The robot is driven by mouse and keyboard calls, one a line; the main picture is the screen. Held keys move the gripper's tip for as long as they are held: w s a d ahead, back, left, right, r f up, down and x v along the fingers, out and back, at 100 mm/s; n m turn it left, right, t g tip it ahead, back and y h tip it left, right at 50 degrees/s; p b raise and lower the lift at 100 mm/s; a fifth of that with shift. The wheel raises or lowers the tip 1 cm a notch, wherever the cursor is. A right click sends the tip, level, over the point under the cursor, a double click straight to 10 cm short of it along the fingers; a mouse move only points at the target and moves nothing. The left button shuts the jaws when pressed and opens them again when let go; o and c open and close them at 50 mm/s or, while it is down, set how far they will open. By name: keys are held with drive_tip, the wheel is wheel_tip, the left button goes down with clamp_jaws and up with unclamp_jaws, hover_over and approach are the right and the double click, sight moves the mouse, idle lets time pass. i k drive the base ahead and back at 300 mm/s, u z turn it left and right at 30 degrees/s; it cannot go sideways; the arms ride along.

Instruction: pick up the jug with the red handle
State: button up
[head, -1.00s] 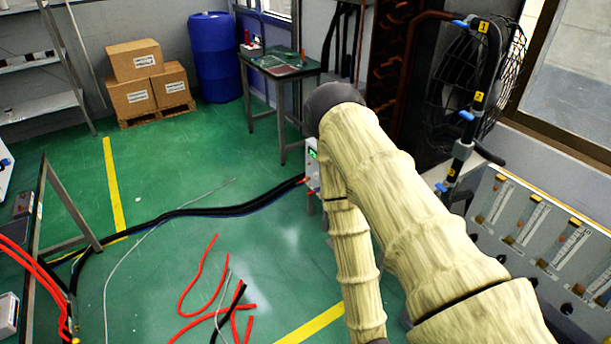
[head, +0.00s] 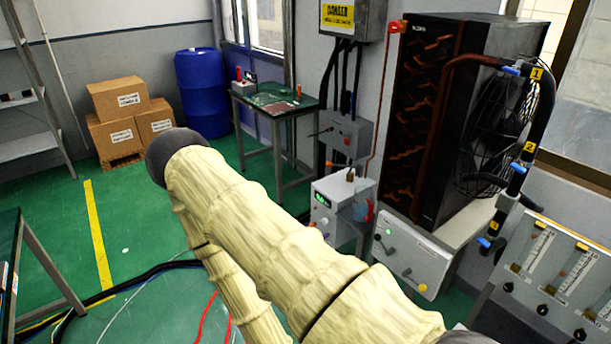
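I cannot make out a jug with a red handle for certain in the head view. A small red item (head: 369,210) shows at the right side of a white instrument box (head: 330,205), but it is too small to identify. My arm, in a cream ribbed sleeve, crosses the lower middle of the view and hides the floor behind it. My gripper is not in view.
A dark-topped worktable (head: 272,103) with small items stands at the back wall. A blue barrel (head: 202,90) and stacked cardboard boxes (head: 118,100) stand further left. A black fan unit (head: 455,110) and a flowmeter panel (head: 560,265) are right. Cables and hoses (head: 140,282) cross the green floor.

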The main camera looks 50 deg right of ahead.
sight(363, 205)
drive_tip(key=z, duration=0.05)
drive_tip(key=i, duration=1.1)
drive_tip(key=z, duration=1.35)
drive_tip(key=i, duration=0.7)
drive_tip(key=z, duration=0.8)
